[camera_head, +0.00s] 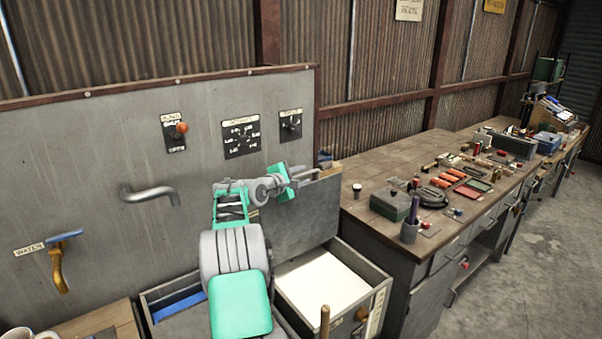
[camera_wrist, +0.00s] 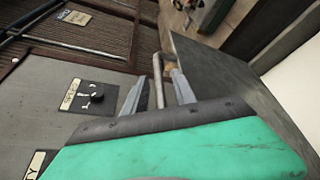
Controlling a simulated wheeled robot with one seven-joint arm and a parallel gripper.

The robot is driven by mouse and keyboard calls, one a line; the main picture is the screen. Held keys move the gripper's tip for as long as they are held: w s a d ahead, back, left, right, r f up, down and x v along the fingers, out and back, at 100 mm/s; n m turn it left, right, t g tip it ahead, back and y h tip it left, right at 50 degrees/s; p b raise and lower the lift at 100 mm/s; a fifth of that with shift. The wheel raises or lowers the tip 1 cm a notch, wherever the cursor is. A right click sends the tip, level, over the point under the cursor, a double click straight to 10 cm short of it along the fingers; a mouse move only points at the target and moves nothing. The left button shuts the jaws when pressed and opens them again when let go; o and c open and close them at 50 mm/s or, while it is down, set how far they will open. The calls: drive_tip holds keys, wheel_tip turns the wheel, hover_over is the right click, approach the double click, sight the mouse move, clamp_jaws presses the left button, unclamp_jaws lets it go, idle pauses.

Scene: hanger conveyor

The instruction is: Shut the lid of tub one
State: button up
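An open tub (camera_head: 378,283) with a white inside stands below the wall panel, and its grey lid (camera_head: 308,214) is raised upright at the back. The lid also shows as a grey sheet on the right in the wrist view (camera_wrist: 222,82). My gripper (camera_head: 308,174) is at the lid's top edge. In the wrist view my gripper (camera_wrist: 157,90) is open, with a metal bar (camera_wrist: 158,72) between its fingers. Gaps show on both sides of the bar; I cannot tell whether either finger touches it. The tub's number is not readable.
A second open tub (camera_head: 146,305) with blue inside is to the left, partly hidden by my arm. The panel bears a spout (camera_head: 150,192), a water tap (camera_head: 60,265) and knobs (camera_head: 181,128). A cluttered workbench (camera_head: 375,165) stands close on the right.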

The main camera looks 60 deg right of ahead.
drive_tip(key=shift+c, duration=0.2)
clamp_jaws()
idle(1.2)
